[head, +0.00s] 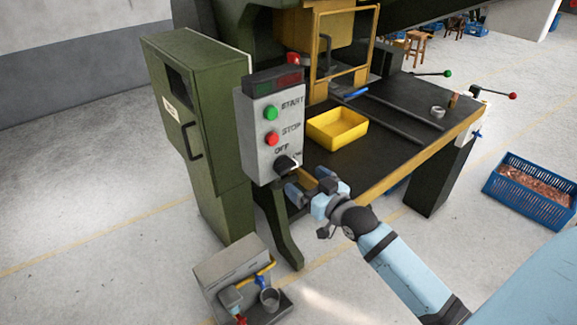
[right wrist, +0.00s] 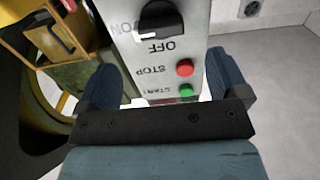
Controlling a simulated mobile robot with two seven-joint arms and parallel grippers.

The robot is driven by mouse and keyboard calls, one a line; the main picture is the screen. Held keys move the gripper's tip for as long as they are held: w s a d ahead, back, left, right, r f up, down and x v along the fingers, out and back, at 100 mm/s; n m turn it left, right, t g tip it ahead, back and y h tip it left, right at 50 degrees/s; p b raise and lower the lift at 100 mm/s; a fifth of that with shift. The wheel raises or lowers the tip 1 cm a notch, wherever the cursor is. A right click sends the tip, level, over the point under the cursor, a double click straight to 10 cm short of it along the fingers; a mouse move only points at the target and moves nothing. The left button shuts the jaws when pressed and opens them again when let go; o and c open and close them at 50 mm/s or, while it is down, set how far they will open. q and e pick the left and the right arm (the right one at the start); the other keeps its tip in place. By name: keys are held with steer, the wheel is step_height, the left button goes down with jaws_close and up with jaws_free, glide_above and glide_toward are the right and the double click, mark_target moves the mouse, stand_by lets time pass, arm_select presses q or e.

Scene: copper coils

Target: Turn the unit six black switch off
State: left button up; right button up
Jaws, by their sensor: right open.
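The black switch (head: 286,164) is a rotary knob low on the grey control box (head: 262,140), and it also shows in the right wrist view (right wrist: 160,20). Its white mark points to the side of the ON label, away from OFF. No unit number is readable. My right gripper (head: 310,188) is open and empty, just below and in front of the knob in the head view. In the right wrist view its fingers (right wrist: 163,75) stand apart, with the panel between and beyond them; the knob is beyond the tips. My left gripper is out of view.
A green START button (head: 270,113) and a red STOP button (head: 271,139) sit above the switch. A green cabinet (head: 200,120) stands left. A yellow tray (head: 338,126) lies on the dark bench right.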

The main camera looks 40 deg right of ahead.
mark_target(290, 168)
steer(key=w, duration=0.4)
steer(key=w+p, duration=0.1)
steer(key=w, duration=0.2)
steer(key=shift+a, duration=0.25)
steer(key=c, duration=0.9)
